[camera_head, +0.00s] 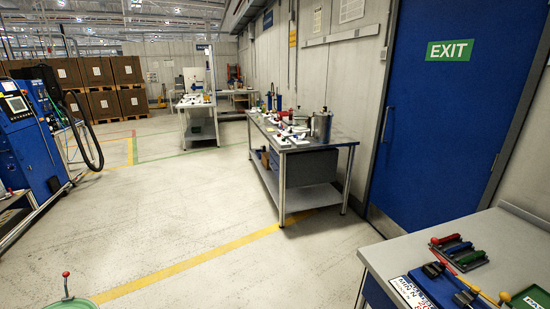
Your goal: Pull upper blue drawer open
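A blue panel (376,291) shows under the worktop at the lower right. It may be the front of a drawer unit, but the frame's bottom edge cuts it off. I cannot tell whether it is the upper blue drawer or whether it is open, and no handle is visible. Neither of my grippers is in this view.
The near worktop (400,248) holds red, green and blue handled tools (458,252) and labelled trays. A green drum (75,304) shows at bottom left. A metal table (295,143) stands mid-room, beside a blue exit door (435,110). Floor (190,220) between is clear.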

